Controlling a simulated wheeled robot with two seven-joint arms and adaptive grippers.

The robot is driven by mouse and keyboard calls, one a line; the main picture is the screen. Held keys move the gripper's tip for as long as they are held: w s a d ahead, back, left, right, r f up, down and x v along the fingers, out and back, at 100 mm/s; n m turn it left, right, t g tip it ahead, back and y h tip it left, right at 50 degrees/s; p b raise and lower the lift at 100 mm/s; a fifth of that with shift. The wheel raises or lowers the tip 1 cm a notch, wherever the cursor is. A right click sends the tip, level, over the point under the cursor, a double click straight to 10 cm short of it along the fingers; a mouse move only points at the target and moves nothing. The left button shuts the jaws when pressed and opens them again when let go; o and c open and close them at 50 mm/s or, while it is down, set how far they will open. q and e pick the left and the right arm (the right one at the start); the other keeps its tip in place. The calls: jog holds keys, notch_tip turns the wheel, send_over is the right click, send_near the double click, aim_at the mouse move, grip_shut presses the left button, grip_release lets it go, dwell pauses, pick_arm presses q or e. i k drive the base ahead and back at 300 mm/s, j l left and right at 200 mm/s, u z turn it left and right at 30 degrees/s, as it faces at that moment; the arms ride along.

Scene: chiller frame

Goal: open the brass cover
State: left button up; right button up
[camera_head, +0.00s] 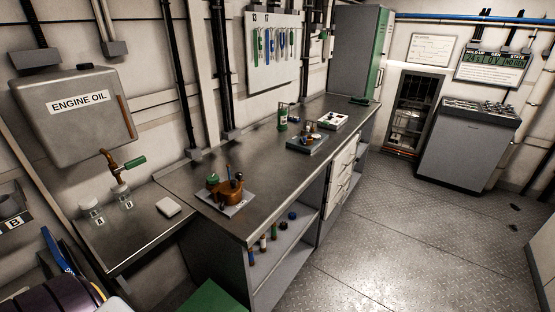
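A brass-brown round body (229,191) sits on a small light plate (236,206) near the front end of the steel workbench (262,164). A green knob-like part (213,178) and thin dark upright pieces stand on or beside it. It is the most brass-coloured thing on the bench, but it is too small to tell whether it is the cover or how it is hinged. Neither of my grippers shows in the head view.
Farther along the bench are a green bottle (283,117), a dark tray with small parts (307,143) and a white tray (332,121). An engine oil tank (75,113) with a green-handled tap hangs left, above a lower shelf with jars.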

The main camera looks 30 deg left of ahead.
aim_at(228, 188)
jog(key=u, duration=1.45)
jog(key=l, duration=0.35)
jog(key=k+l+u, duration=0.1)
jog(key=l, duration=0.3)
